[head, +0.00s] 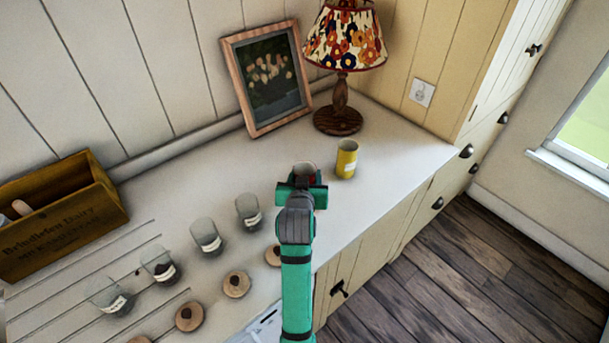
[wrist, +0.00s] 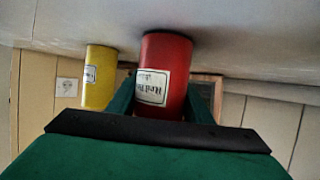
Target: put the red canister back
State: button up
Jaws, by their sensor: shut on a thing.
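The red canister (wrist: 165,75) has a white label and sits between the fingers of my gripper (wrist: 160,100) in the wrist view. In the head view my gripper (head: 302,180) is over the counter and hides most of the canister, with only a little of the canister's top (head: 305,169) showing. The gripper is shut on it. I cannot tell whether the canister's base touches the counter. A yellow canister (head: 347,160) stands upright just right of the gripper, and it also shows left of the red one in the wrist view (wrist: 98,78).
The lamp (head: 341,60) and leaning picture frame (head: 268,78) stand behind. Several glass jars, including a near one (head: 248,210), and wooden lids (head: 236,284) lie left of my arm. A wooden crate (head: 60,225) is far left. The counter right of the yellow canister (head: 400,155) is clear.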

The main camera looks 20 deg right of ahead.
jog(key=shift+s+d, duration=0.15)
jog(key=shift+d, duration=0.15)
jog(key=shift+f, duration=0.1)
jog(key=o, duration=1.2)
jog(key=shift+a, duration=0.1)
jog(key=shift+r, duration=0.2)
jog(key=v, duration=1.2)
jog(key=shift+f, duration=0.15)
